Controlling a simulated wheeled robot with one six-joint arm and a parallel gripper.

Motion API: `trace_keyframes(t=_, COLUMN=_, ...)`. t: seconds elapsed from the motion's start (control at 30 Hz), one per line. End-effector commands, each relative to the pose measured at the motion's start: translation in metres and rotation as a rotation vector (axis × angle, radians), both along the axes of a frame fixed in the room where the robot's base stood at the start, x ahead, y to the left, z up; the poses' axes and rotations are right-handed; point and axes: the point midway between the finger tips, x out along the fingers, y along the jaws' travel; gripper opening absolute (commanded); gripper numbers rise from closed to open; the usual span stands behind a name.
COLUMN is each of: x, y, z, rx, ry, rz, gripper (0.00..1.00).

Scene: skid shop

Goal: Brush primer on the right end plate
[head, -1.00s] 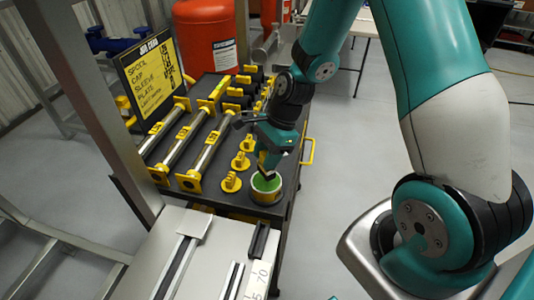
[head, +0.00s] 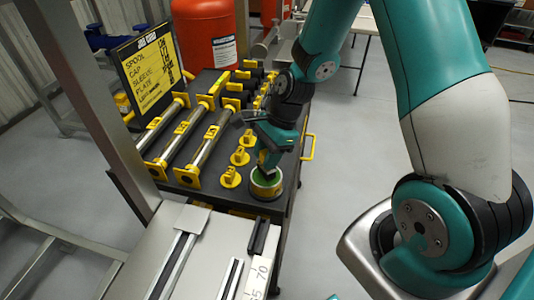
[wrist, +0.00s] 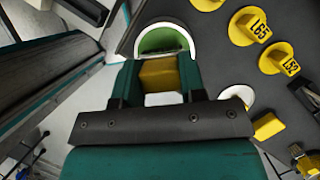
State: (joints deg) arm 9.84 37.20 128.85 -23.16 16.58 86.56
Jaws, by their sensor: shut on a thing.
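My gripper (head: 270,158) is over the round pot (head: 266,193) at the front right corner of the dark cart. It is shut on a yellow-handled brush, whose yellow block (wrist: 160,75) shows between the fingers in the wrist view. The brush points down at the green primer in the pot; its tip is hidden, so I cannot tell how deep it is. The pot's pale rim (wrist: 140,38) and green inside show just beyond the fingers. Which part is the right end plate I cannot tell; several bars with yellow square ends (head: 187,178) lie on the cart.
Yellow caps (head: 230,177) stand in a row just left of the pot. A black and yellow sign (head: 152,70) stands at the cart's left edge. A grey metal frame (head: 100,110) and a pale bench (head: 190,250) are nearer. Open floor lies right of the cart.

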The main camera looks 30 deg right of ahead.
Motion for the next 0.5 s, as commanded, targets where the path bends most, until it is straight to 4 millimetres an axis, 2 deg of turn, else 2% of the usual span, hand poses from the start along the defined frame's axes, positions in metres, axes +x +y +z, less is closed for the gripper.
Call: trace_keyframes(t=0.5, x=0.0001, y=0.0000, z=-0.0065, rx=0.000, ry=0.000, rz=0.000, gripper=0.19)
